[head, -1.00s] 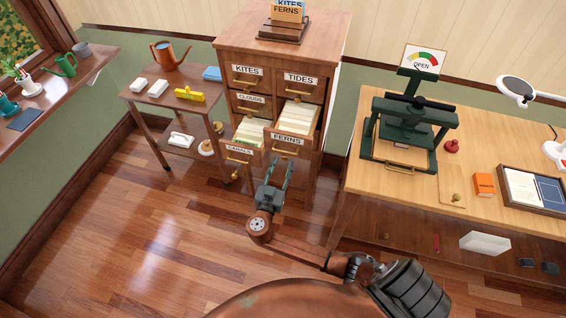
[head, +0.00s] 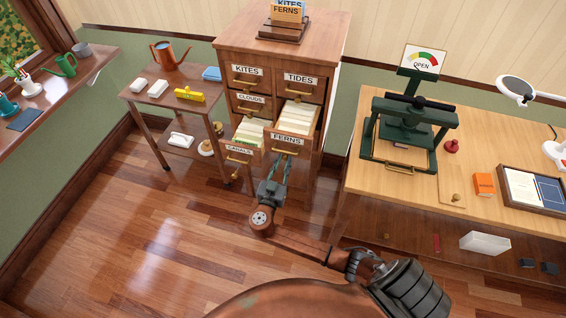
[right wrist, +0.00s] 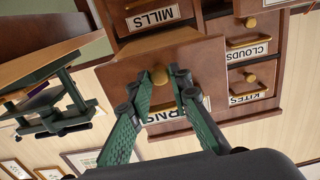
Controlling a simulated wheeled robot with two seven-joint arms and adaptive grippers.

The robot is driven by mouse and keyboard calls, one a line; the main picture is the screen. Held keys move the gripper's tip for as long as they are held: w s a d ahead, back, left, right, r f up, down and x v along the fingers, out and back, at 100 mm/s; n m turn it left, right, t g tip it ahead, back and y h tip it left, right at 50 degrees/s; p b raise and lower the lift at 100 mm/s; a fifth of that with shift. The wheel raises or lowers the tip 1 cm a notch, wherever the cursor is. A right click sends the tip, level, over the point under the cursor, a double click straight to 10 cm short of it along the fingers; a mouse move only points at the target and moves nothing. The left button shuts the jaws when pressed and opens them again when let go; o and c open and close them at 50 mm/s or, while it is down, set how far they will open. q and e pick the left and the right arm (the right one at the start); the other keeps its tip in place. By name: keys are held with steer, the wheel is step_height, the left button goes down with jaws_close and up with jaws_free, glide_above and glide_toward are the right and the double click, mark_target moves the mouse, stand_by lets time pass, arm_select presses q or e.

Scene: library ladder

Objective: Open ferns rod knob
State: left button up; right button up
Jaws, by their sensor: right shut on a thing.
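The FERNS drawer (head: 286,140) is pulled out of the wooden card cabinet, with cards inside and a brass pull under its label. In the right wrist view its front (right wrist: 190,58) appears upside down. The brass rod knob (right wrist: 160,75) is low on that front, between my right fingertips. My right gripper (head: 278,163) reaches up to the drawer front from below; in the right wrist view (right wrist: 161,76) its green fingers are shut on the knob. The fingers partly hide the pull and label. My left gripper is not in view.
The CANALS drawer (head: 238,151) is also out, left of FERNS. The KITES (head: 246,76), TIDES (head: 299,84) and CLOUDS (head: 250,103) drawers are shut. A side table (head: 138,96) stands left; a workbench (head: 400,190) with a green press (head: 413,125) stands right. Floor in front is clear.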

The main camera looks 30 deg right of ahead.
jaws_close()
steer(key=b+v, duration=0.1)
steer(key=v, duration=0.4)
steer(key=shift+s+a+b, duration=0.3)
steer(key=shift+b, duration=0.05)
steer(key=o, duration=1)
jaws_free()
